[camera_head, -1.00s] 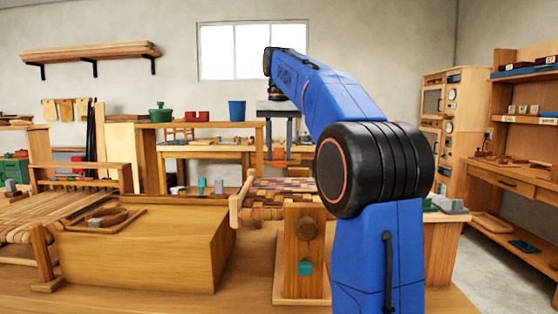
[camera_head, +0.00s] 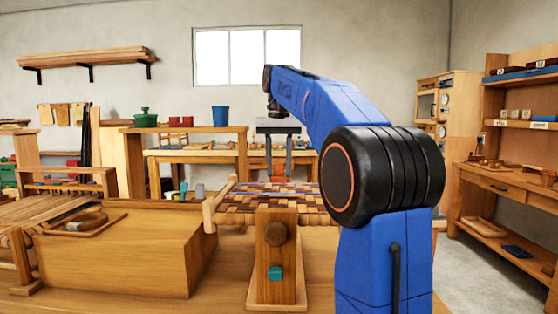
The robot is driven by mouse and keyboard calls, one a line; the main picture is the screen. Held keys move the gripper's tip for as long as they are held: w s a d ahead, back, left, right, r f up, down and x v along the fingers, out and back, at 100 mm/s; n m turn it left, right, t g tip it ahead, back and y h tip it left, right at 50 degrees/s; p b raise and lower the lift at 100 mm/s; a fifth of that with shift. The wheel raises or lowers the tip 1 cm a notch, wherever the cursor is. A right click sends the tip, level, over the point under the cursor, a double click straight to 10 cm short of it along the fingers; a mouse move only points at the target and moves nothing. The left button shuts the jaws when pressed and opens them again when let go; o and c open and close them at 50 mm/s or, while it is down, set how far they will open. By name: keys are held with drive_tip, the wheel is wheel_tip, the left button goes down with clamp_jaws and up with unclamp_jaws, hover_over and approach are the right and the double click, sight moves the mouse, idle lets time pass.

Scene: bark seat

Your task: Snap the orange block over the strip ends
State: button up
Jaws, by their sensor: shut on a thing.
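My gripper (camera_head: 278,172) points down at the far side of the woven seat (camera_head: 262,206), with its fingers shut on a small orange block (camera_head: 279,170). The fingertips are close to the far edge of the seat; I cannot tell whether the block touches it. The seat has a brown, tan and bluish checkered weave. The strip ends are too small to make out, and my arm hides the seat's right part.
A wooden post (camera_head: 276,240) with a round knob and a teal piece (camera_head: 275,273) stands before the seat. A large wooden box (camera_head: 120,255) is at left with a tray on top. Behind are a bench with a blue bucket (camera_head: 220,116); shelves (camera_head: 520,120) stand at right.

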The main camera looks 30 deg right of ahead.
sight(279, 175)
drive_tip(key=shift+f, duration=2.15)
drive_tip(key=shift+f, duration=0.3)
idle(1.1)
drive_tip(key=o, duration=1.1)
drive_tip(key=shift+o, duration=0.7)
drive_tip(key=o, duration=0.4)
drive_tip(key=shift+c, duration=0.2)
drive_tip(key=shift+r, duration=3.5)
